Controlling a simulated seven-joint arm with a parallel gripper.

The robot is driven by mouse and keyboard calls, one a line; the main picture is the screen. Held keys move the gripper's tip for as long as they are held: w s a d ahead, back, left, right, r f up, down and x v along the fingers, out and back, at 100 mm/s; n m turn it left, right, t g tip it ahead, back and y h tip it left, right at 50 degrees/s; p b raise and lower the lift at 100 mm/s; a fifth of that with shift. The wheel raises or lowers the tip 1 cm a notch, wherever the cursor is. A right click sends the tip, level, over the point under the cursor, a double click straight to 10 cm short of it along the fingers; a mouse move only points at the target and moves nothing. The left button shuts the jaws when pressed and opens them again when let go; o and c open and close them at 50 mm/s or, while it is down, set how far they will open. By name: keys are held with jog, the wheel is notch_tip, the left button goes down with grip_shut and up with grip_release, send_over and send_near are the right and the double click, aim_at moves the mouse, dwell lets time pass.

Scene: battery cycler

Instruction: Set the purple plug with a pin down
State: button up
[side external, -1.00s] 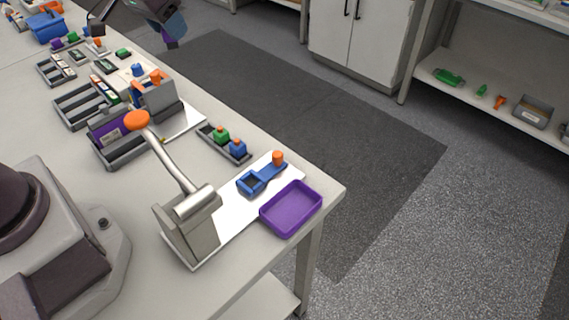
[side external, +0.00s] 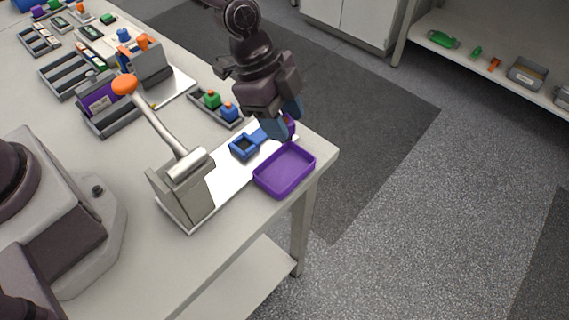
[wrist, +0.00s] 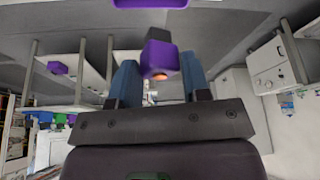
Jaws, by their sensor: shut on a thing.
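My gripper (side external: 283,124) is over the far end of the blue fixture (side external: 243,147), beside the purple tray. It is shut on the purple plug (side external: 291,126), which shows only in part behind the blue fingers. In the wrist view the purple plug (wrist: 160,57) sits between the two blue fingertips, with a dark top part and a small orange spot at its lower edge. The orange peg of the fixture is hidden by the gripper in the side view. I cannot tell whether the plug touches the fixture.
The empty purple tray (side external: 284,171) lies at the table corner. A grey lever press (side external: 182,188) with an orange knob stands to the left. A grey rack (side external: 232,122) with green and blue plugs is just behind. Several trays and a grey holder stand farther back.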

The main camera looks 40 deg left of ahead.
jog(key=f, duration=0.5)
jog(key=shift+s+d+f, duration=0.1)
jog(key=shift+d+f, duration=0.1)
jog(key=shift+f, duration=2.25)
jog(key=o, duration=1)
jog(key=shift+f, duration=0.1)
